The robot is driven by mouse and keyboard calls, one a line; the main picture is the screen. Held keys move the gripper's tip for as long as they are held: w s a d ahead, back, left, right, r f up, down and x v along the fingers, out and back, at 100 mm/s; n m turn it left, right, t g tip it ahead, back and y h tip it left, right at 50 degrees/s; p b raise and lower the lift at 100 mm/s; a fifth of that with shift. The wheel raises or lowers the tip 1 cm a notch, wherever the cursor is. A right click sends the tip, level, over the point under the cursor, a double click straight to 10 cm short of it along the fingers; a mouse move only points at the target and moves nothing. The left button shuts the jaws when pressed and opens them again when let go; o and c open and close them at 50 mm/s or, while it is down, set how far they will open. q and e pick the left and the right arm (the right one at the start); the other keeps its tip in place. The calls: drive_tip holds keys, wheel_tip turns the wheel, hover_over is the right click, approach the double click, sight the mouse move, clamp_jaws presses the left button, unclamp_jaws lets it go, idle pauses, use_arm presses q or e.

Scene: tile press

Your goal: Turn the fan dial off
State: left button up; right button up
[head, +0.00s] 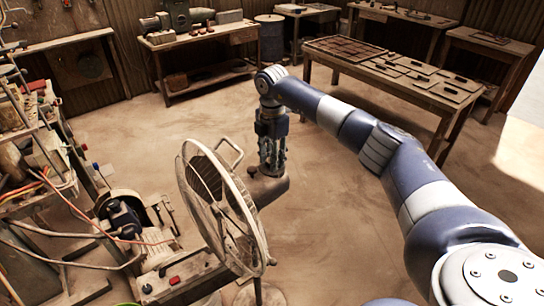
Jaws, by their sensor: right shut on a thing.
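A dusty standing fan (187,160) is in the lower middle of the head view, its round cage turned toward the lower left. Its motor housing (272,190) sticks out behind the cage, to the right. My right gripper (272,165) points straight down onto the top of this housing. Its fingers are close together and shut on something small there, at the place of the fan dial. The dial itself is hidden by the fingers, so its setting cannot be read. My left gripper is not in view.
A cluttered bench with machinery and hoses (125,215) stands left of the fan. A long wooden table with dark tiles (440,103) is at the back right. A workbench (205,38) and a barrel (271,40) stand at the back. The floor (340,215) right of the fan is clear.

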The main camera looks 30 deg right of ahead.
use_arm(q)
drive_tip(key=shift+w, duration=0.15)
use_arm(e)
drive_tip(key=shift+n, duration=1)
drive_tip(key=n+b, duration=0.1)
drive_tip(key=n, duration=0.5)
drive_tip(key=n+b, duration=0.1)
drive_tip(key=n, duration=0.4)
drive_tip(key=shift+n, duration=0.3)
drive_tip(key=n, duration=0.3)
drive_tip(key=shift+n+b, duration=0.3)
drive_tip(key=shift+b, duration=0.05)
drive_tip(key=n, duration=0.3)
drive_tip(key=shift+n, duration=0.3)
use_arm(q)
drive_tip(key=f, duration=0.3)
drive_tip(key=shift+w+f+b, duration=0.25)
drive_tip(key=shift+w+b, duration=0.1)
drive_tip(key=shift+b, duration=0.05)
use_arm(e)
drive_tip(key=n, duration=0.5)
drive_tip(key=shift+r+n, duration=0.1)
drive_tip(key=shift+n, duration=0.6)
